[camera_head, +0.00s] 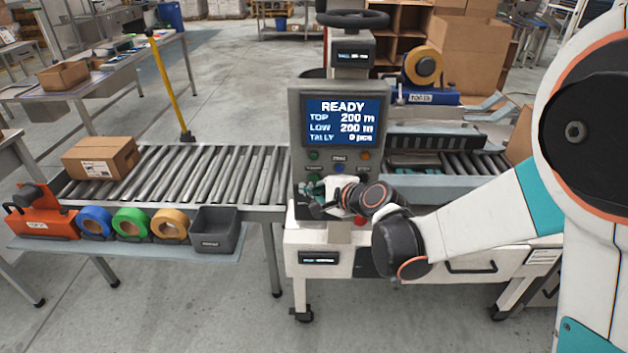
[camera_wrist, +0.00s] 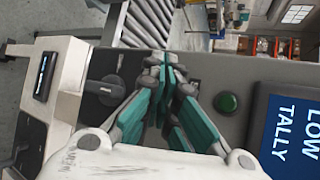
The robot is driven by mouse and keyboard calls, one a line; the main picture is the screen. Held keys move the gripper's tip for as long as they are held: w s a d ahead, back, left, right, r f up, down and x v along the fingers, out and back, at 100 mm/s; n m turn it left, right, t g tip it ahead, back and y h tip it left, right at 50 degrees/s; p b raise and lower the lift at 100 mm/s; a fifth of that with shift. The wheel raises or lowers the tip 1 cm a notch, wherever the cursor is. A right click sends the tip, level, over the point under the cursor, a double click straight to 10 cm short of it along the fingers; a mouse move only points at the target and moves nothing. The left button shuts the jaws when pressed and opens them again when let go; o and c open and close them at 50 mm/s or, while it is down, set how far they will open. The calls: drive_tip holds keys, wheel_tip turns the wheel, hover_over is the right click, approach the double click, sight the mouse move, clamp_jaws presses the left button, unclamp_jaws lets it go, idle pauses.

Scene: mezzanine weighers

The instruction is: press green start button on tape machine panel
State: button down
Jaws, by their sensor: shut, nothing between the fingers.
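The tape machine panel (camera_head: 296,120) is grey and upright, with a lit screen (camera_head: 340,121) reading READY. A round green button (camera_head: 313,155) sits just below the screen's left side. It also shows in the wrist view as a green button (camera_wrist: 227,102) in a dark ring, to the right of my fingertips. My gripper (camera_head: 313,194) is shut and empty at the panel's lower left, below the green button. In the wrist view its teal fingertips (camera_wrist: 165,75) are together beside the green button, apart from it. I cannot tell whether they touch the panel. My gripper hides part of the lower controls.
A black rotary knob (camera_wrist: 105,90) sits on the panel left of my fingers in the wrist view. A blue button (camera_head: 339,168) and an orange one (camera_head: 364,155) are near the green one. A roller conveyor (camera_head: 215,175) carrying a carton (camera_head: 100,158) extends left.

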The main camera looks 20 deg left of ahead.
drive_tip(key=shift+w, duration=0.15)
idle(0.7)
drive_tip(key=shift+w+a, duration=0.1)
drive_tip(key=shift+w, duration=0.15)
drive_tip(key=shift+w+a, duration=0.1)
drive_tip(key=shift+w, duration=0.3)
idle(0.8)
drive_tip(key=shift+s, duration=0.1)
drive_tip(key=shift+s+d+b, duration=0.2)
drive_tip(key=shift+s+b, duration=0.1)
drive_tip(key=shift+s, duration=0.4)
drive_tip(key=s, duration=0.2)
drive_tip(key=s+d, duration=0.1)
drive_tip(key=s, duration=0.2)
drive_tip(key=shift+d, duration=0.1)
idle(0.4)
idle(0.4)
